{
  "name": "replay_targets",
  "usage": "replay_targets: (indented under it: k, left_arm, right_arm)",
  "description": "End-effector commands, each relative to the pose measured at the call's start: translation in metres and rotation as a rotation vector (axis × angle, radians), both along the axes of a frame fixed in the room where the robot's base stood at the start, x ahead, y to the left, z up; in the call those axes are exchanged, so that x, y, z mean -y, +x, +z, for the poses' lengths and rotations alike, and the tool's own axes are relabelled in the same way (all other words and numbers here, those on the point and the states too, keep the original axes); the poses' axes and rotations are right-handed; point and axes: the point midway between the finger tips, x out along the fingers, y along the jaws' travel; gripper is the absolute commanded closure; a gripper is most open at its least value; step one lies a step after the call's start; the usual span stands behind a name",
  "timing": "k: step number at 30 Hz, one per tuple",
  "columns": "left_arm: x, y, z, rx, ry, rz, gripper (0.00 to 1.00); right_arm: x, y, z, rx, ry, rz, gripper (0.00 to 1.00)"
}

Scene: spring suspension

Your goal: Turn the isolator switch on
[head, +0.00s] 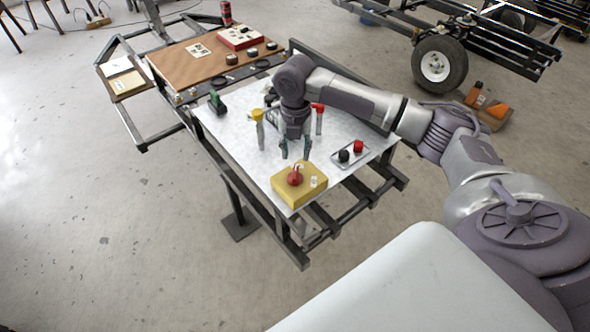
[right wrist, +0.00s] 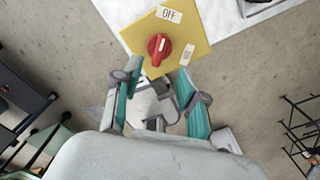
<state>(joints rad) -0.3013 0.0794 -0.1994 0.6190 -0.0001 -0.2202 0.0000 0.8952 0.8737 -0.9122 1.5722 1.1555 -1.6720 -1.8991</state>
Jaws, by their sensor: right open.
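The isolator switch is a red rotary knob (head: 295,178) on a yellow box (head: 312,194) at the near corner of the metal-topped table. In the right wrist view, the red knob (right wrist: 157,50) has a white mark pointing up towards the "OFF" label (right wrist: 169,15) on the yellow box (right wrist: 203,35). A second small label (right wrist: 186,53), too small to read, lies to the knob's right. My right gripper (head: 295,152) points down just behind the box. Its fingers (right wrist: 158,72) are open, empty and apart from the knob. My left gripper is not in view.
A tray with a black and a red knob (head: 351,152) lies right of the box. A yellow-topped post (head: 260,130) and a red-topped post (head: 319,120) stand close to my gripper. A green-and-black item (head: 217,102) sits at the table's left. A brown board (head: 190,60) lies beyond.

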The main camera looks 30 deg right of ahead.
Motion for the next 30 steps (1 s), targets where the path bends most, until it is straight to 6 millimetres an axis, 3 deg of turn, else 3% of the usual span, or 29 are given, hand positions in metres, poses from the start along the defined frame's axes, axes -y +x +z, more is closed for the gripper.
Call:
replay_targets:
  k: [3,10,15,24,30]
  left_arm:
    - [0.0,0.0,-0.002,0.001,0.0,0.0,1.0]
    - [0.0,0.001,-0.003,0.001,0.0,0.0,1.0]
    - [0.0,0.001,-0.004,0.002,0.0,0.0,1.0]
    - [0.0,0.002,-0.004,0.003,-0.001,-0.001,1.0]
    - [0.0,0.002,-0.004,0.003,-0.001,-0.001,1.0]
  right_arm:
    - [-0.001,-0.001,-0.028,-0.004,0.0,-0.001,0.58]
    - [-0.001,0.0,-0.064,-0.001,0.0,0.0,0.58]
    - [-0.001,0.0,-0.075,0.001,0.001,0.0,0.58]
    - [-0.001,0.0,-0.077,0.001,0.0,0.0,0.58]
    - [-0.001,0.0,-0.077,0.001,0.0,-0.001,0.92]
